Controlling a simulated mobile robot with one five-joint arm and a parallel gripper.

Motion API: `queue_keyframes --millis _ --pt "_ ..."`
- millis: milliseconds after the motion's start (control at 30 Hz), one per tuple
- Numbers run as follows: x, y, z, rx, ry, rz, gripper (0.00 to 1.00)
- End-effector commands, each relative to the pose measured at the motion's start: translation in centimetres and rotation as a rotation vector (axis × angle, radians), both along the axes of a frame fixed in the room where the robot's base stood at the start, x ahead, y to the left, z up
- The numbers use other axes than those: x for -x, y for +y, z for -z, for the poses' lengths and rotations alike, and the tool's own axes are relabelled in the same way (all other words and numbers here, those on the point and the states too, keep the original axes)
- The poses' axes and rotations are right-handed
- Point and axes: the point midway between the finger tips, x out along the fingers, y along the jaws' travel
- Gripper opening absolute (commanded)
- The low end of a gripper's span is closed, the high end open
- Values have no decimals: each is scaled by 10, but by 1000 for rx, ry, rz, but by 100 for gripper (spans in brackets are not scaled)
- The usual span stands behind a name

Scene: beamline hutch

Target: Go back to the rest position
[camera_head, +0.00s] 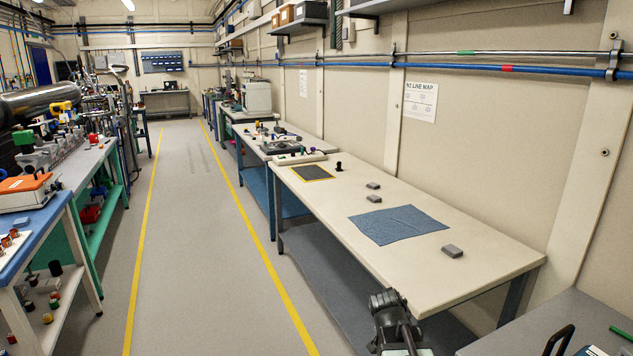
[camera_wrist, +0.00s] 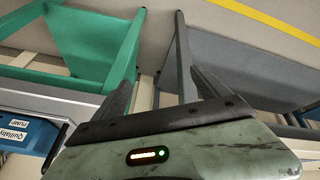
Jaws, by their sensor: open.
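My gripper (camera_wrist: 162,92) shows in the wrist view with its two dark fingers spread apart. Nothing is between the fingers. Behind them are the floor and the frame of a bench; I cannot tell how far off these are. In the head view, part of my arm shows at the bottom edge, in front of the near end of the long pale table (camera_head: 475,267). The fingers cannot be made out there.
The pale table bears a blue cloth (camera_head: 398,225), small grey blocks (camera_head: 452,251) and a dark mat with a yellow border (camera_head: 312,173). Benches (camera_head: 75,170) line the left. The aisle (camera_head: 185,230) between yellow lines is clear. A green frame (camera_wrist: 95,40) shows in the wrist view.

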Motion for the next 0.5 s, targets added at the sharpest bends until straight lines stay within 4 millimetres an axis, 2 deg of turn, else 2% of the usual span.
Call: queue_keyframes --millis 33,133,267,367,400,500 --pt "12 26 16 -45 48 -80 85" --pt "40 69 26 -161 163 -275 85" --pt "68 103 29 -287 276 -536 85" --pt "75 111 29 -298 336 -728 85" --pt "74 112 4 -296 333 -721 85" --pt "74 112 -25 -295 332 -717 85"
